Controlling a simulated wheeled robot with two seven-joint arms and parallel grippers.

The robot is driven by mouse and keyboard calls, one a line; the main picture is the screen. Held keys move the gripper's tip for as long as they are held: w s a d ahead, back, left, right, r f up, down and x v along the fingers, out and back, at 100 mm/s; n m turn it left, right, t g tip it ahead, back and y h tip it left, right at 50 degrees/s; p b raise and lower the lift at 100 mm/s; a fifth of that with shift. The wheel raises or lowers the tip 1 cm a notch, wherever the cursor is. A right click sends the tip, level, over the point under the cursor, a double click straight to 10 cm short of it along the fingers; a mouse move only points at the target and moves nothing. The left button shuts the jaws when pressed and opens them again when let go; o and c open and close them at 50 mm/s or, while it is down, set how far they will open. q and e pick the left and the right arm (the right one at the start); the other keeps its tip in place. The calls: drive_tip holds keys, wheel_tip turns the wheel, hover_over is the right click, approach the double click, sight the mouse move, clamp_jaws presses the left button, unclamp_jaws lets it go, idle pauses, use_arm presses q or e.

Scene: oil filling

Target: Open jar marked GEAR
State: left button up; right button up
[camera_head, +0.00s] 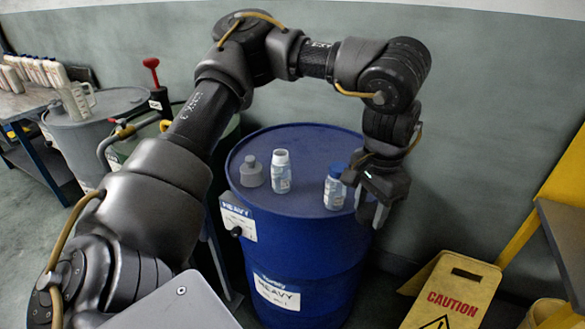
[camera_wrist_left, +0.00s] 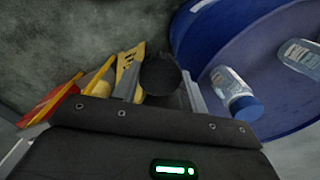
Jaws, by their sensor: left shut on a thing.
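Two small translucent jars with labels stand on the blue drum (camera_head: 300,215). One jar (camera_head: 281,172) has a pale, apparently uncapped top. The other jar (camera_head: 334,192) has a blue cap and stands just left of my left gripper (camera_head: 376,212). In the left wrist view the blue-capped jar (camera_wrist_left: 230,84) and the other jar (camera_wrist_left: 298,55) are right of the fingers. The jar labels are too small to read. My left gripper (camera_wrist_left: 165,92) is shut on a dark round cap-like piece (camera_wrist_left: 158,74), held off the jars by the drum's edge. My right gripper is out of view.
A grey stopper-shaped piece (camera_head: 252,172) stands on the drum's left side. Other drums (camera_head: 85,135) and a bench with white bottles (camera_head: 40,72) are at the left. A yellow caution sign (camera_head: 452,292) stands right of the drum. The drum top's front is clear.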

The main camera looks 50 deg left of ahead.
use_arm(q)
drive_tip(key=shift+a+r, duration=0.15)
drive_tip(key=shift+a, duration=0.2)
use_arm(e)
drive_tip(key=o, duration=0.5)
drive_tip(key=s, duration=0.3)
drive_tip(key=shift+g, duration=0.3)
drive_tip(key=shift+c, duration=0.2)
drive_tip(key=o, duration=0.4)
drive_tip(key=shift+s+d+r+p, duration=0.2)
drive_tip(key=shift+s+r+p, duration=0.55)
drive_tip(key=shift+p, duration=0.2)
use_arm(q)
drive_tip(key=s+a+m+p, duration=0.1)
drive_tip(key=a+m+p, duration=0.2)
drive_tip(key=a+m, duration=0.5)
drive_tip(key=s+a+m+p, duration=0.2)
drive_tip(key=a+m, duration=0.5)
drive_tip(key=a, duration=0.5)
drive_tip(key=shift+s+r+m+p, duration=0.25)
drive_tip(key=shift+r+m+p, duration=0.1)
drive_tip(key=shift+m+p, duration=0.05)
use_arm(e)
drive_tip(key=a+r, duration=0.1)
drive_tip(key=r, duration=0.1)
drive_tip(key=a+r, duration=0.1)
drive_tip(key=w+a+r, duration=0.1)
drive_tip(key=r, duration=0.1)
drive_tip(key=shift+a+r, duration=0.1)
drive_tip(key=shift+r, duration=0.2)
